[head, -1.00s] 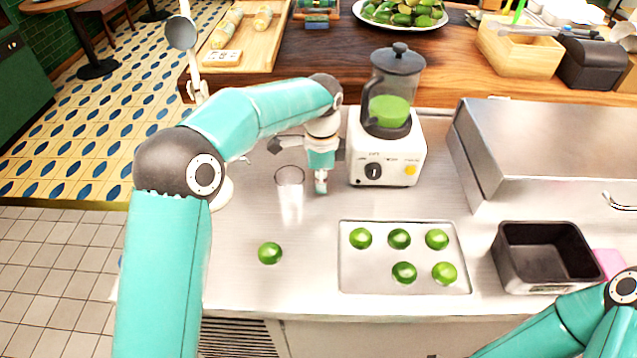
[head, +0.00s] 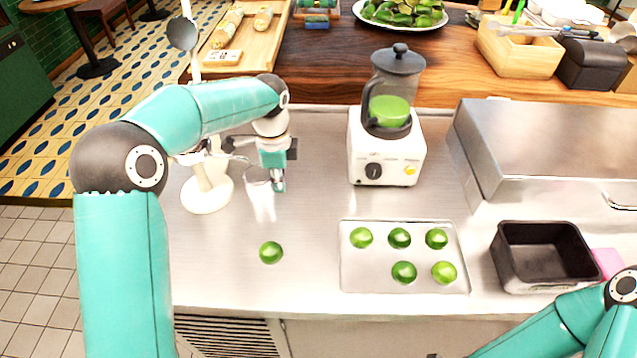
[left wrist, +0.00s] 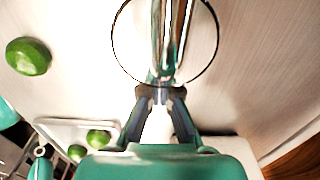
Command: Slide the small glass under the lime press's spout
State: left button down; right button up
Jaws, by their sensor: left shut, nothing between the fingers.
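The small clear glass (head: 261,200) stands upright on the steel counter, just right of the round base of the white lime press (head: 207,193). My left arm crosses in front of the press and hides much of it, so I cannot make out its spout clearly. My left gripper (head: 278,187) is shut and empty, fingertips down at the glass's right side; whether it touches is hard to tell. In the left wrist view, the glass's round rim (left wrist: 113,40) lies just beyond the shut fingers (left wrist: 160,92). My right gripper is out of view.
A lone lime (head: 271,252) lies in front of the glass. A shallow tray (head: 357,280) holds several limes. A white blender (head: 386,150) stands to the right at the back, with clear counter between it and my left gripper. A dark bin (head: 545,258) is farther right.

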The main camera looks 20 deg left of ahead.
pick_arm(q)
jog(key=shift+s+a, duration=0.2)
jog(key=shift+a, duration=0.55)
jog(key=shift+d, duration=0.1)
jog(key=shift+w+d, duration=0.1)
jog(key=shift+d, duration=0.3)
jog(key=d, duration=0.1)
jog(key=w+d+r, duration=0.1)
jog(key=d, duration=0.1)
jog(key=shift+w+r+p, duration=0.15)
jog(key=shift+w+p, duration=0.1)
jog(key=shift+p, duration=0.1)
notch_tip(320, 180, up, 8)
jog(key=shift+s+r, duration=0.25)
jog(key=shift+s, duration=0.05)
